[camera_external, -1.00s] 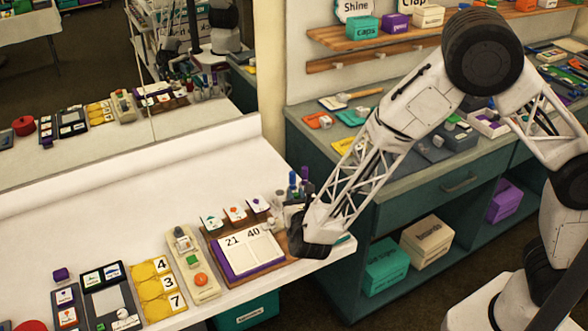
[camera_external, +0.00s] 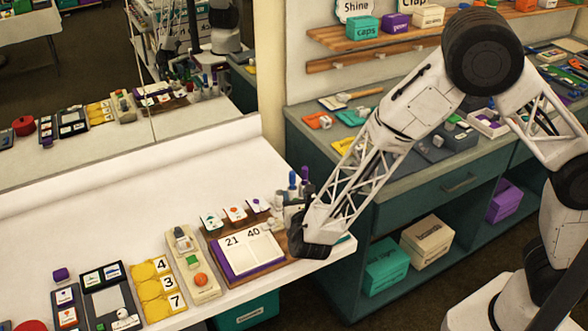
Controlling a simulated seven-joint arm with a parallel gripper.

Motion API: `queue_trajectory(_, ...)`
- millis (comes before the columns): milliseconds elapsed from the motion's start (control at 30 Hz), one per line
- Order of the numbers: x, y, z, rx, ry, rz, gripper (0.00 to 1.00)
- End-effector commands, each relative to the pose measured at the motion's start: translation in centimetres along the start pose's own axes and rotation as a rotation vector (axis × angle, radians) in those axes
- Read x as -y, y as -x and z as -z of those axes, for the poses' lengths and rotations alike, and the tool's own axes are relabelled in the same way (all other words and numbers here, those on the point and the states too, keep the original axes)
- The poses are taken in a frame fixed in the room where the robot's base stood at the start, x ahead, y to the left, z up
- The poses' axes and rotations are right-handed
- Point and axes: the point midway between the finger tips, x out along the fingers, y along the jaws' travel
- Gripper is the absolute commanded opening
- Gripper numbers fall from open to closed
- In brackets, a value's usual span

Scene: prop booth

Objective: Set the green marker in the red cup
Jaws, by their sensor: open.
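My gripper (camera_external: 310,246) is at the right end of the white table, beside a cluster of upright markers. Its fingertips are hidden by its own dark wrist and the forearm. Two blue-topped markers (camera_external: 292,181) and a purple one stand there in pale holders, partly hidden behind my arm. I cannot make out a green marker. A red round object (camera_external: 30,326) is cut off at the lower left edge. A red round object also shows in the mirror (camera_external: 24,125); I cannot tell whether it is the cup.
A board with a calendar pad (camera_external: 243,252) lies left of my gripper. Beside it are a cream device (camera_external: 192,265) and yellow number cards (camera_external: 158,288). A teal cabinet (camera_external: 440,190) stands close on the right. The table's back left is clear.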

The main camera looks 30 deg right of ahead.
Motion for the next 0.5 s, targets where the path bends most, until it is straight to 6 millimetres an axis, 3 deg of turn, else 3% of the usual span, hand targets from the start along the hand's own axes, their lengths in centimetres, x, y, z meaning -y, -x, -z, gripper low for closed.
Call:
queue_trajectory(267,-0.1,1.7,0.0,0.001,0.000,-0.002,0.51)
queue_trajectory(500,-0.1,4.4,0.0,0.000,0.000,-0.002,0.51)
